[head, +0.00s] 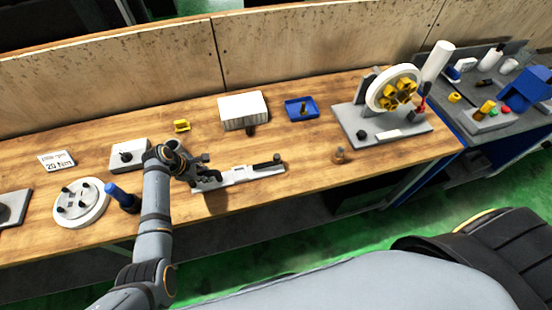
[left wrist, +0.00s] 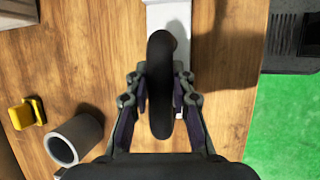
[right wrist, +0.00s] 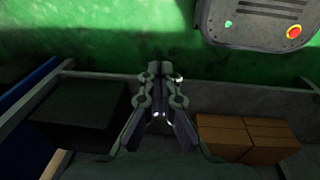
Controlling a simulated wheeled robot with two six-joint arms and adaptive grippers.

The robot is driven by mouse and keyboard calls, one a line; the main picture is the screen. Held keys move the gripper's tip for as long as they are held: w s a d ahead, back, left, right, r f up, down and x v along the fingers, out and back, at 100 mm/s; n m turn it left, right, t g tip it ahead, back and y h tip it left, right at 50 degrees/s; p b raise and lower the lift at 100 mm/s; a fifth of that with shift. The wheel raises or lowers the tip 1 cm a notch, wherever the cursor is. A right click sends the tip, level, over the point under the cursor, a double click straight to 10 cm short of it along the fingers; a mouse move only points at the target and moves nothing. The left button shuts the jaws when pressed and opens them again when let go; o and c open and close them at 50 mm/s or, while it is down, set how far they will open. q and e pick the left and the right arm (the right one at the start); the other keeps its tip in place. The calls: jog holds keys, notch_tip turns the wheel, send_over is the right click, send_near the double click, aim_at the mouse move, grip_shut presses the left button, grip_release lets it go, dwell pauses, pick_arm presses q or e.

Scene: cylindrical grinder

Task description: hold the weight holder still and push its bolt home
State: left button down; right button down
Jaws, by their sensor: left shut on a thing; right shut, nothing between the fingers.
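A long white bar with black parts (head: 245,174), which looks like the weight holder, lies near the front edge of the bench. A black knob (head: 277,159) at its right end may be the bolt; I cannot tell for sure. My left gripper (head: 197,172) is at the bar's left end. In the left wrist view, the left gripper (left wrist: 160,105) is shut on a tall black rounded part (left wrist: 160,75), with the white bar (left wrist: 170,15) beyond it. My right gripper (right wrist: 162,75) is shut and empty, away from the bar, with floor and a shelf behind it.
A white box (head: 243,110), a blue tray (head: 301,108) and a yellow block (head: 182,126) stand behind the bar. A small brown piece (head: 338,156) is to its right, before a grey stand with a wheel (head: 391,88). A round white plate (head: 80,203) is at left.

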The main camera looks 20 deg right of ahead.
jog(key=w+d+r+n+y, duration=0.1)
jog(key=w+d+r+y, duration=0.25)
jog(key=w+r, duration=0.45)
jog(key=w+d+r+n+y, duration=0.15)
jog(key=w+d+r, duration=0.35)
jog(key=w, duration=0.5)
jog(key=w+a+r+n+t+y, duration=0.1)
jog(key=w+a+r+n+y, duration=0.15)
jog(key=w+r, duration=0.45)
jog(key=w+a+r+n+t+y, duration=0.1)
jog(key=w+r+n+y, duration=0.2)
jog(key=r, duration=0.8)
jog(key=w+a+m, duration=0.1)
jog(key=a, duration=0.1)
jog(key=w+a+r+m+h, duration=0.1)
jog(key=a+m, duration=0.1)
jog(key=w+a+r+m+h, duration=0.1)
jog(key=a, duration=0.1)
jog(key=shift+w+r+m, duration=0.15)
jog(key=shift+w+m, duration=0.1)
jog(key=shift+m, duration=0.05)
jog(key=w+a+r+m+t+h, duration=0.3)
jog(key=w+a+r+m, duration=0.1)
jog(key=r, duration=0.3)
jog(key=shift+w+a+r+m, duration=0.2)
jog(key=shift+w+m, duration=0.15)
jog(key=shift+m, duration=0.35)
jog(key=shift+f, duration=0.1)
